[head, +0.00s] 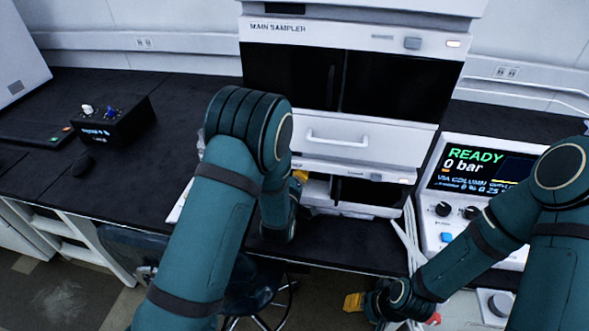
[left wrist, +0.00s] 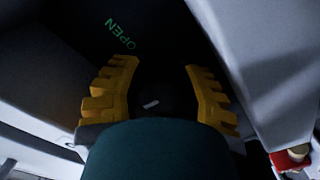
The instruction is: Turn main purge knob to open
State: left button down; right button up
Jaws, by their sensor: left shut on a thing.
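The main purge knob (left wrist: 165,92) is dark and hard to make out against the black panel in the left wrist view. A short white mark (left wrist: 151,104) shows on it, lying nearly crosswise in the picture. A green OPEN label (left wrist: 120,34) is on the panel above and left of it. My left gripper (left wrist: 160,95) has its yellow fingers on either side of the knob, shut on it. In the head view my left arm hides the knob; a bit of yellow finger (head: 300,176) shows at the lower module. My right gripper (head: 365,303) is low, below the bench edge, its fingers partly hidden.
The MAIN SAMPLER module (head: 278,29) stands above a drawer module (head: 362,142). A READY, 0 bar control unit (head: 431,236) is at right. A black box with small knobs (head: 130,124) sits on the left bench. The dark bench (head: 60,105) is mostly clear there.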

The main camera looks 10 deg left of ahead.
pick_arm(q)
jog(key=m, duration=0.8)
jog(key=shift+m, duration=0.4)
jog(key=m, duration=0.4)
jog(key=shift+m, duration=0.3)
jog(key=shift+f+m, duration=0.1)
jog(key=shift+m, duration=1.9)
jog(key=c, duration=0.9)
grip_release()
jog(key=shift+o, duration=0.2)
jog(key=shift+s, duration=0.1)
